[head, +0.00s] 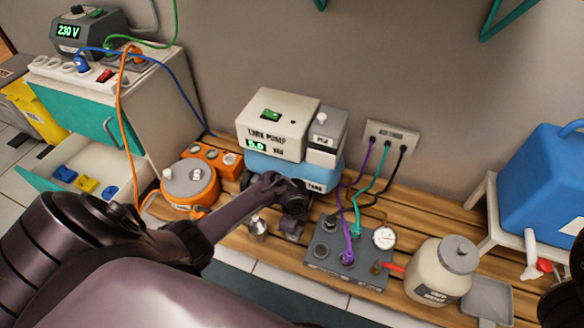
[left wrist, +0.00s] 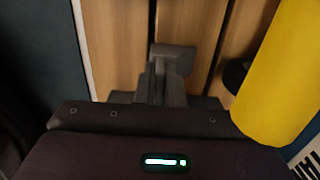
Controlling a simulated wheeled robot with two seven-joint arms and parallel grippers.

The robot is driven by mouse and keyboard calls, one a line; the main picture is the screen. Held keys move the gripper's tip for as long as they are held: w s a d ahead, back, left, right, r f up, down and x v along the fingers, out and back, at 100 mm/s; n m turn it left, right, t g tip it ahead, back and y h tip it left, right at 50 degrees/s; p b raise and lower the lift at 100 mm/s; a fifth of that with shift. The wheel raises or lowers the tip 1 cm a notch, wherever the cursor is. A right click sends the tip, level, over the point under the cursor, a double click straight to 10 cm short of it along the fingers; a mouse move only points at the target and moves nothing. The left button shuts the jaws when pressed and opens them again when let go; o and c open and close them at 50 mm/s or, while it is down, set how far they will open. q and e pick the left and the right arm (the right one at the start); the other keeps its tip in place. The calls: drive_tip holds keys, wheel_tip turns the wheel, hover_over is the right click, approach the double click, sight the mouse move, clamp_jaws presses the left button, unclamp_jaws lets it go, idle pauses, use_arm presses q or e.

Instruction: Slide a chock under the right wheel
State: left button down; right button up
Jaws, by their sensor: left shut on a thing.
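The pump unit (head: 278,125) stands on its blue tank (head: 290,172) on the wooden slatted bench in the head view. A dark wheel (head: 249,181) shows at the tank's left end; the right wheel is hidden behind my gripper and arm. My left gripper (head: 291,222) points down in front of the tank's right part. In the left wrist view my left gripper (left wrist: 160,85) is shut on a small grey block (left wrist: 175,58), apparently the chock, over the slats. A dark round part (left wrist: 235,75), possibly a wheel, is to its right, apart from it.
A grey valve block (head: 345,255) with hoses and a gauge sits right of my left gripper. A small metal cup (head: 257,228) and an orange canister (head: 190,185) are left. A cream jar (head: 442,270) stands further right. A yellow cylinder (left wrist: 275,75) fills the wrist view's right side.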

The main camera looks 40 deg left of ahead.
use_arm(q)
drive_tip(key=shift+w, duration=0.15)
drive_tip(key=shift+w+a+b, duration=0.2)
drive_tip(key=shift+w+b, duration=0.3)
drive_tip(key=shift+w, duration=0.2)
drive_tip(key=shift+w, duration=0.15)
drive_tip(key=shift+w+a+b, duration=0.25)
drive_tip(key=shift+w+b, duration=0.3)
drive_tip(key=shift+w, duration=0.25)
drive_tip(key=shift+w, duration=0.2)
drive_tip(key=c, duration=1.5)
unclamp_jaws()
drive_tip(key=shift+o, duration=0.2)
